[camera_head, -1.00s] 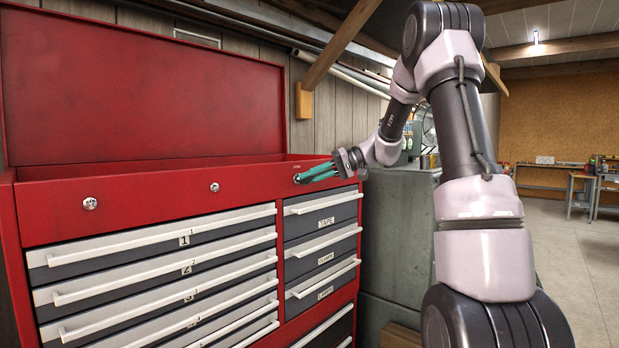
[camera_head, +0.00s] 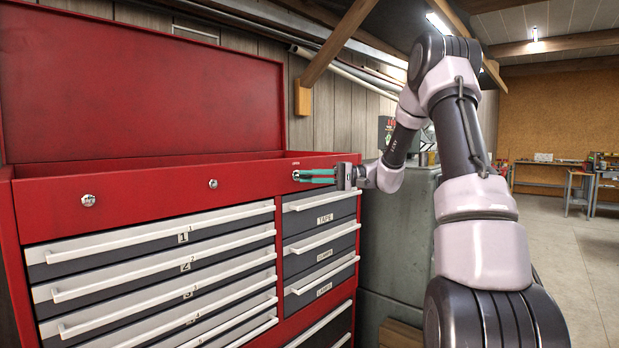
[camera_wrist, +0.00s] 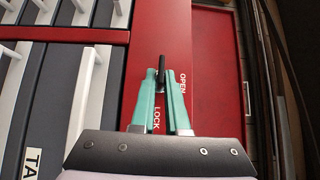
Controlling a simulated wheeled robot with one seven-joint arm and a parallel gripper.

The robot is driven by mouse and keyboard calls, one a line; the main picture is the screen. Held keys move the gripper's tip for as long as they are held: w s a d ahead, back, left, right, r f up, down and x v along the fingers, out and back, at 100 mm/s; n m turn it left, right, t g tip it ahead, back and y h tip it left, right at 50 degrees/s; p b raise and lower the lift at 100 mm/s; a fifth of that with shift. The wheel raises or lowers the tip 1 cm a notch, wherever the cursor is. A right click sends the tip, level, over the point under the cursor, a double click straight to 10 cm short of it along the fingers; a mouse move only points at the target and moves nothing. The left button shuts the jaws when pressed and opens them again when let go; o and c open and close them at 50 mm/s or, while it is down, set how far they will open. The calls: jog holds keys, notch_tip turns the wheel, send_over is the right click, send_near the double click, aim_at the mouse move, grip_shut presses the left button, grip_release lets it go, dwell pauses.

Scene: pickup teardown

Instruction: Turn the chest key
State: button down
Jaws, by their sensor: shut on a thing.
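The red tool chest (camera_head: 130,188) fills the left of the head view, with its lid (camera_head: 140,95) raised. My gripper (camera_head: 300,175) reaches from the right to the lock at the right end of the red band above the drawers, and its teal fingers lie nearly level. In the wrist view, my gripper (camera_wrist: 162,78) is shut on the key (camera_wrist: 161,66), a thin dark piece between the fingertips. The words OPEN (camera_wrist: 182,84) and LOCK (camera_wrist: 157,118) are printed on the red face beside the fingers. The fingers partly hide the key and lock.
Two round silver locks (camera_head: 88,200) (camera_head: 213,184) sit further left on the same band. Drawers with long white handles (camera_head: 160,229) jut out below. A grey-green cabinet (camera_head: 398,240) stands close to the chest's right side. Open floor (camera_head: 570,260) lies at the far right.

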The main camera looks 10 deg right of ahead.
dwell(0.3)
jog(key=c, duration=1)
grip_release()
jog(key=s+d, duration=0.1)
jog(key=d, duration=0.9)
jog(key=shift+s+d, duration=0.35)
jog(key=shift+f, duration=0.1)
